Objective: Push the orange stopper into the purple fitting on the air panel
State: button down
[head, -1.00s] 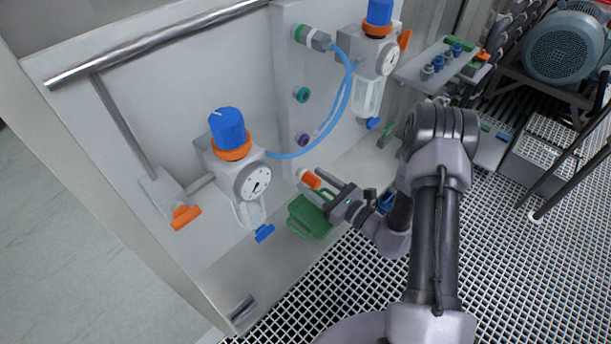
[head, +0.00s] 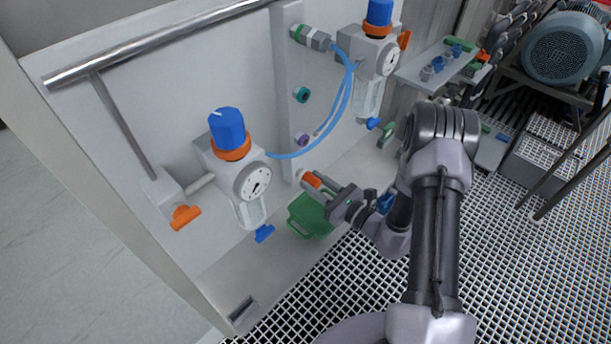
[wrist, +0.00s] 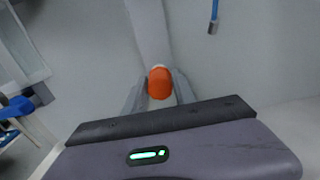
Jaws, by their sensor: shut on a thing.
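My gripper (head: 324,187) is shut on the orange stopper (head: 312,180), which has a pale end pointing up and left toward the panel. In the wrist view the orange stopper (wrist: 160,82) sits between the two grey fingers. The purple fitting (head: 303,140) is on the white upright strip of the air panel (head: 286,75), above the stopper in the head view, with a gap between them. The purple fitting cannot be made out in the wrist view.
A teal fitting (head: 302,95) is higher on the strip. A blue hose (head: 347,90) loops past the purple fitting. A regulator with a blue knob (head: 228,128) stands at left, another (head: 379,14) at upper right. A green container (head: 309,214) lies below my gripper.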

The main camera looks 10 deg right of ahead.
jog(key=shift+s+d, duration=0.1)
jog(key=shift+s, duration=0.05)
jog(key=shift+b+v, duration=0.45)
jog(key=shift+v, duration=2.4)
notch_tip(320, 180, up, 13)
jog(key=p, duration=0.6)
jog(key=shift+s+d, duration=0.3)
jog(key=shift+s, duration=0.1)
jog(key=p, duration=0.1)
send_over(318, 185)
dwell(1.0)
